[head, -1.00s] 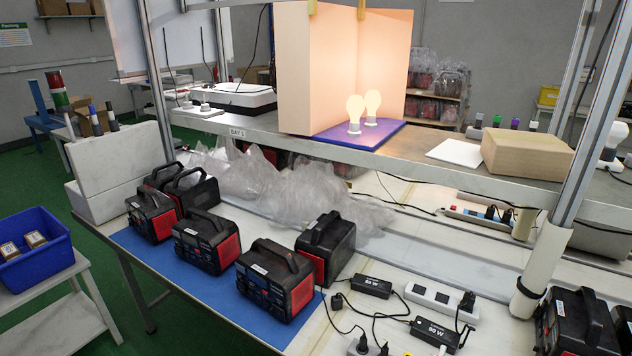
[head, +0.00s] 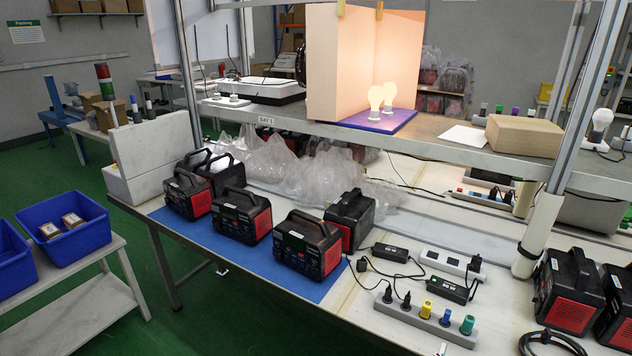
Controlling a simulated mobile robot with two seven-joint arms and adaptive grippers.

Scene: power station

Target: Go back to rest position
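Neither of my grippers nor my arms shows in the head view, so I cannot tell their pose or whether they are open. The workbench (head: 345,320) ahead carries several black and red power stations, one at the front (head: 307,245) and others behind it to the left, standing upright on a blue mat (head: 262,268). Two more power stations (head: 568,290) stand at the right edge, the outer one cut off by the frame.
A grey power strip (head: 425,321) with coloured plugs lies near the bench's front edge. A shelf (head: 430,140) above holds lit bulbs and a cardboard box (head: 524,136). A cart with blue bins (head: 64,230) stands at left. Green floor (head: 190,325) is free between cart and bench.

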